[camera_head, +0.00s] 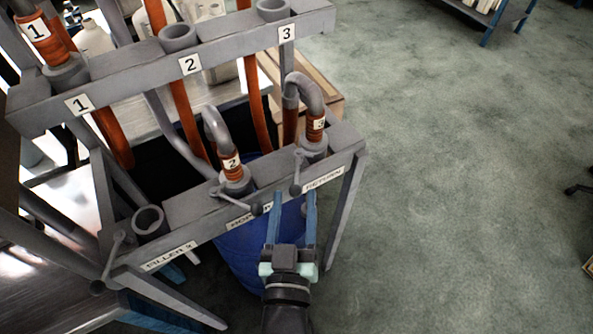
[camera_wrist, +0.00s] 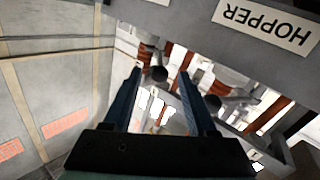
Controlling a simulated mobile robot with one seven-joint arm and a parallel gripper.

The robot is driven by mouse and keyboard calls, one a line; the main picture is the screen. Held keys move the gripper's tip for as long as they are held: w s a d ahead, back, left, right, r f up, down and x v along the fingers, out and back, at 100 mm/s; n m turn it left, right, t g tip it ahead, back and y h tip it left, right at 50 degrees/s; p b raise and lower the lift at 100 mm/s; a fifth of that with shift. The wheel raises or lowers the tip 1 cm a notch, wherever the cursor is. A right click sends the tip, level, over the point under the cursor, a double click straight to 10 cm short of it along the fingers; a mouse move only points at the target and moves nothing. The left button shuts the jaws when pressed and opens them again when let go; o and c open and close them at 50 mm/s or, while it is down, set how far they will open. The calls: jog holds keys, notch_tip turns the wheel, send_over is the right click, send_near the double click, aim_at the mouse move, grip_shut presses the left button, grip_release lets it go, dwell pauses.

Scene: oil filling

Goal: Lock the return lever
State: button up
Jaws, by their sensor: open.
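The return lever (camera_head: 296,178) is a grey handle with a dark ball knob, mounted by the RETURN label (camera_head: 323,179) on the lower rail, below the bent pipe marked 3 (camera_head: 315,124). In the head view it points down toward the front. My gripper (camera_head: 292,198) is open and empty, its two blue fingers pointing at the rail just below the knob. In the wrist view a dark knob, likely this lever's (camera_wrist: 158,74), shows between the fingertips (camera_wrist: 159,76). I cannot tell its depth relative to the fingers. The pipe marked 3 is seated in its socket.
The hopper lever (camera_head: 236,200) sits left of the return lever, its knob close to my left finger. The HOPPER label shows upside down in the wrist view (camera_wrist: 264,24). A blue barrel (camera_head: 255,252) stands under the rail.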

aim_at(296, 185)
jog(key=w, duration=0.6)
jog(key=shift+d, duration=0.2)
grip_shut()
dwell(1.2)
